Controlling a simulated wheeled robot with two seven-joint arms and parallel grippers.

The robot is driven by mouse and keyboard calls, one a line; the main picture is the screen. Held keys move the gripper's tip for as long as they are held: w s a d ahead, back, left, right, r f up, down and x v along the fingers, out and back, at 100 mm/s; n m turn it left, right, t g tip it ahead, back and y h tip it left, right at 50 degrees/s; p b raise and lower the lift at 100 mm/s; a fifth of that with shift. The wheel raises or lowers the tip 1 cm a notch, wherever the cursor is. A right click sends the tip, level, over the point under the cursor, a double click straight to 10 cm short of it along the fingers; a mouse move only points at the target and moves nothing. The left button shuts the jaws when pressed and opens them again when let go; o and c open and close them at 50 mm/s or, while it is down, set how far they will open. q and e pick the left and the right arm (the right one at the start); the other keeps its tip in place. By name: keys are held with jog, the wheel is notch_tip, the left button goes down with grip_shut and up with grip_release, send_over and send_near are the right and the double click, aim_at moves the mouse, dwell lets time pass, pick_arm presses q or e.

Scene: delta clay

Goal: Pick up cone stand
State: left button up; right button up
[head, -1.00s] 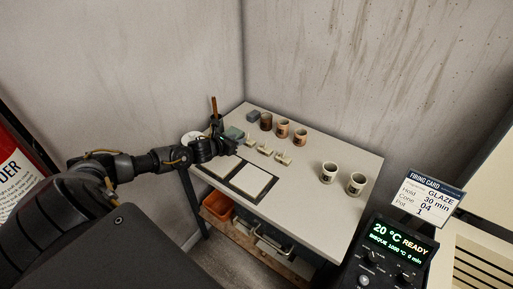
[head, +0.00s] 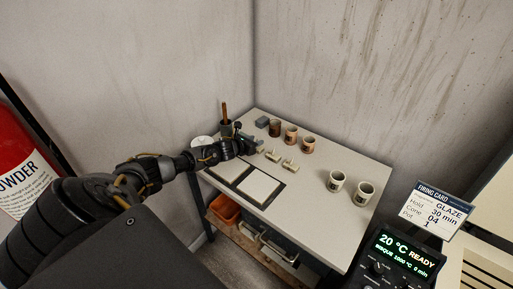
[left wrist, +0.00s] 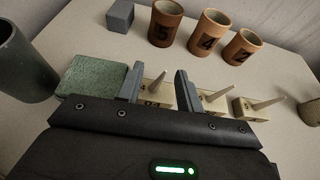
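Three small cream cone stands, each with a slanted cone, stand in a row on the table. In the left wrist view the left stand (left wrist: 155,91) shows between my fingers, with markings too small to read surely. The middle stand (left wrist: 203,97) is just right of the right finger, and the right stand (left wrist: 249,106) is farther right. In the head view the middle stand (head: 272,156) and right stand (head: 290,165) show; my gripper partly hides the left one. My left gripper (head: 252,147) is open, its fingertips (left wrist: 160,88) apart around the left stand. My right gripper is not in view.
A green sponge (left wrist: 92,76) and dark pot (left wrist: 20,70) are left of the fingers. A grey block (left wrist: 120,16) and numbered brown cups (left wrist: 207,33) stand behind. Two pale cups (head: 351,187) are right on the table (head: 320,220). A firing card (head: 441,208) reads cone 04.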

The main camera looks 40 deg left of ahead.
aim_at(256, 140)
pick_arm(q)
jog(key=shift+x, duration=1.8)
grip_shut()
